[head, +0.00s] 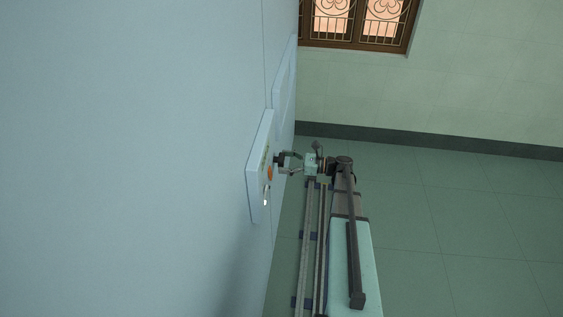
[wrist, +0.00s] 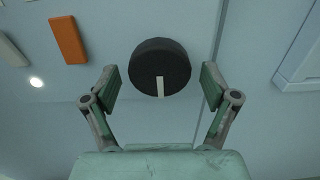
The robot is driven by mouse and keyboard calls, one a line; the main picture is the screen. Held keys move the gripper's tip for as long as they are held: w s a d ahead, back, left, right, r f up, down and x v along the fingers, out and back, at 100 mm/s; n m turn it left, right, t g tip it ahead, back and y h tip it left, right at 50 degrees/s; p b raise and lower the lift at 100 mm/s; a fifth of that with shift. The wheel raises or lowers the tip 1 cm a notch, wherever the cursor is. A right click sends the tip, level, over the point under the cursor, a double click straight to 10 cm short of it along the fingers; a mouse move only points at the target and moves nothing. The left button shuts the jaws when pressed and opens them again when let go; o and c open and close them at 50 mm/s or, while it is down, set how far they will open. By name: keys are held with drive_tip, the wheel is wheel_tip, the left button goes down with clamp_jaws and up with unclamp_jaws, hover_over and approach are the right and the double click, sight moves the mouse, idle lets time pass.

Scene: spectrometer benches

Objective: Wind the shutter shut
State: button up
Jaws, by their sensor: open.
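A round black knob (wrist: 160,66) with a white index mark stands out from the pale blue panel; the mark points down in the wrist view. In the head view the dark knob (head: 279,160) sits on the raised panel plate (head: 258,178). My gripper (wrist: 160,88) is open, with one finger on each side of the knob's lower part. Gaps show between both fingers and the knob. My gripper also shows in the head view (head: 291,162), level with the knob and facing it. The shutter itself cannot be made out.
An orange block (wrist: 69,40), a pale block (wrist: 9,50) and a lit white lamp (wrist: 36,82) are left of the knob in the wrist view. A raised frame (wrist: 300,55) is at right. Open floor (head: 460,220) lies right of my arm.

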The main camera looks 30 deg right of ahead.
drive_tip(key=v, duration=1)
drive_tip(key=shift+s+d, duration=0.2)
drive_tip(key=shift+d, duration=0.1)
